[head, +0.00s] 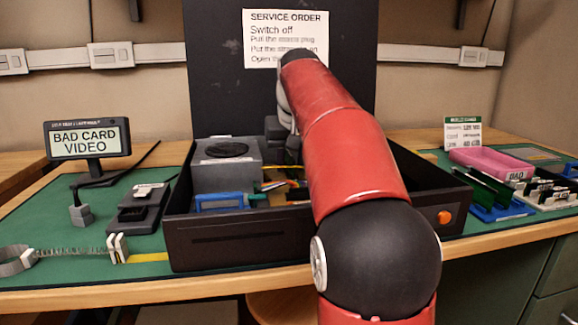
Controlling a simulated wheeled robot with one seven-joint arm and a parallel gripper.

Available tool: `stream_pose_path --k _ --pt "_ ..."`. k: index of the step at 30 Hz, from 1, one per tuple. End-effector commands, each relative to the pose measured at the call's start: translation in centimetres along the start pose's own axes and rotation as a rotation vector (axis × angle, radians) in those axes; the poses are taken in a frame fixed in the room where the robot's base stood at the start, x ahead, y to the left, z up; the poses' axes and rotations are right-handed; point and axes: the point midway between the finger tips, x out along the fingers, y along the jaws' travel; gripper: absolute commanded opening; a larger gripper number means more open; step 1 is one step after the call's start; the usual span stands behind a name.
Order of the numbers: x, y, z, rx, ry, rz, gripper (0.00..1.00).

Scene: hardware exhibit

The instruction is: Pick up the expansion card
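An open black computer case (240,238) stands in the middle of the bench. My red arm reaches over it and hides much of its inside. My gripper (279,135) is a dark shape low behind the arm, over the case; its fingertips cannot be made out. I cannot clearly make out an expansion card inside the case. Green cards (492,184) stand upright in a blue rack (500,212) to the right of the case. A display (88,140) at the left reads "BAD CARD VIDEO".
Inside the case are a grey power supply (226,175), a blue-framed part (222,202) and coloured wires. A coiled wrist strap (75,252) and a dark device (140,208) lie left. A pink tray (491,161) stands right. A service-order panel (285,35) rises behind.

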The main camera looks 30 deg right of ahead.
Motion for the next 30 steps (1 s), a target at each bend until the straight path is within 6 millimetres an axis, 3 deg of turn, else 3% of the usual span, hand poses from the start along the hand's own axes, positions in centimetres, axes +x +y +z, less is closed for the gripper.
stream_pose_path --k 3,11,23,30 --pt "-0.1 0.0 0.0 0.0 0.0 0.0 0.32" --pt "-0.1 0.0 0.0 0.0 0.0 0.0 0.0" --pt "-0.4 0.0 -0.1 0.0 0.001 0.0 0.0" --pt "-2.1 -0.1 -0.8 0.0 0.0 0.0 0.0"
